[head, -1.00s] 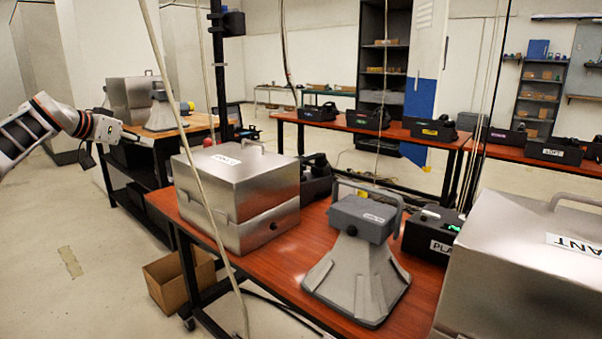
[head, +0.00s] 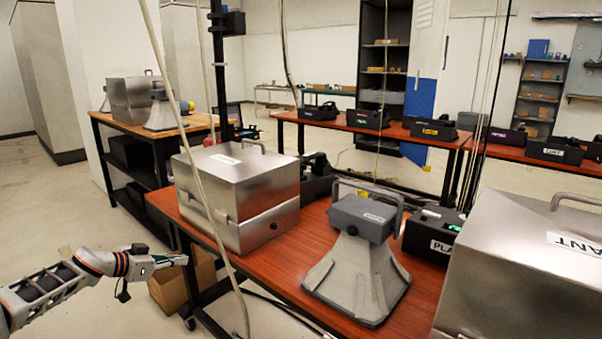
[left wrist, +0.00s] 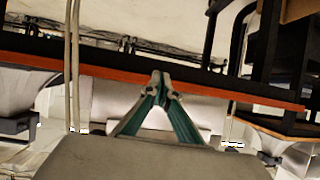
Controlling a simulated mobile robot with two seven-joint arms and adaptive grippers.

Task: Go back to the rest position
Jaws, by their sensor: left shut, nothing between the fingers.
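My left gripper (head: 182,260) is low at the left in the head view, in front of the cardboard box and left of the table's edge. It is shut and empty. In the left wrist view its green fingers (left wrist: 158,82) meet at the tips with nothing between them. My right gripper is not in view. The red-brown table (head: 285,268) bears a metal case (head: 240,190) and a grey horn-shaped device (head: 355,260). My left gripper is apart from all of these.
A cardboard box (head: 168,290) stands on the floor beside the table leg. A hanging cable (head: 205,195) runs down near my left gripper. A second metal case (head: 520,275) is at the right. Open floor (head: 60,200) lies at the left.

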